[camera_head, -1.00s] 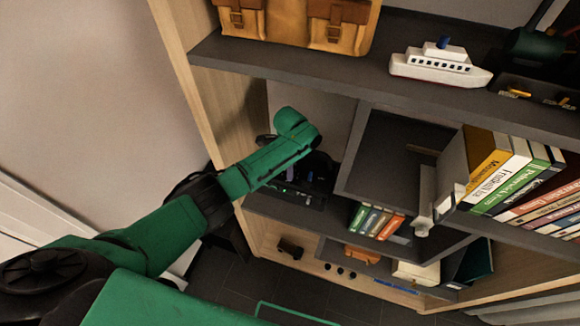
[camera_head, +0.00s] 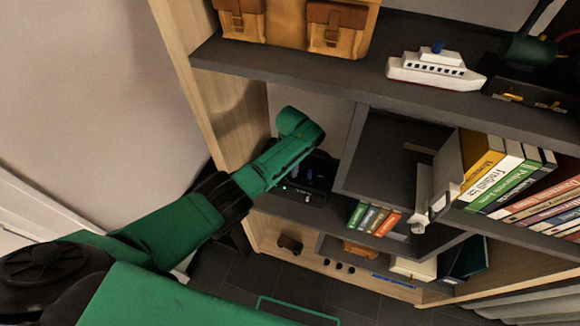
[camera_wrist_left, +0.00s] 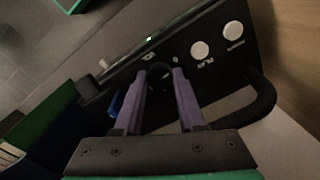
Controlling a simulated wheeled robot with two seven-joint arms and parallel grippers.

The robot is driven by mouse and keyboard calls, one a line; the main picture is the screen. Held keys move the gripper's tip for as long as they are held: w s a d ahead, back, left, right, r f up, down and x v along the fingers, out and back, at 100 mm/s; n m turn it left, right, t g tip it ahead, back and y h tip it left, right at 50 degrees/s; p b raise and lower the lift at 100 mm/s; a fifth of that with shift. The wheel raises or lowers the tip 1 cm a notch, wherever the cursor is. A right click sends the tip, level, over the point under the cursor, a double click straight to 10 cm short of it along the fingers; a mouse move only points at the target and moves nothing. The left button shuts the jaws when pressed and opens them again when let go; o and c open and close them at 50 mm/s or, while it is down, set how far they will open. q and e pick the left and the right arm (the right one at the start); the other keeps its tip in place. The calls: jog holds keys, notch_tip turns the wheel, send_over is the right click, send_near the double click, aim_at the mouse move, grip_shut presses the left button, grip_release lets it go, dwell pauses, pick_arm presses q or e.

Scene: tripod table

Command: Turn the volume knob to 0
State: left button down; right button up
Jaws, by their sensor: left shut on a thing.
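A black audio device (camera_head: 304,194) stands in a shelf compartment, partly hidden behind my green left arm. In the left wrist view its black front panel (camera_wrist_left: 128,62) shows two white round knobs and a small green light. A dark round knob (camera_wrist_left: 160,77) sits between the purple fingers of my left gripper (camera_wrist_left: 163,73), which is shut on it. The knob's pointer and most of its markings are too dark to read. In the head view the left fingers are hard to make out near the device. My right gripper is not in view.
A white toy ship (camera_head: 432,70) and a brown leather bag (camera_head: 335,28) are on the shelf above. Books (camera_head: 375,220) stand right of the device, and more books (camera_head: 495,170) further right. A wooden side panel (camera_head: 195,100) rises on the left. A black handle (camera_wrist_left: 262,95) sticks out at the panel's end.

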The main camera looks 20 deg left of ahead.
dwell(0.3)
pick_arm(q)
jog(key=c, duration=0.5)
grip_release()
jog(key=shift+r, duration=0.55)
notch_tip(320, 180, up, 14)
jog(key=shift+s+d+f, duration=0.15)
jog(key=shift+d+f, duration=0.05)
jog(key=shift+f, duration=0.05)
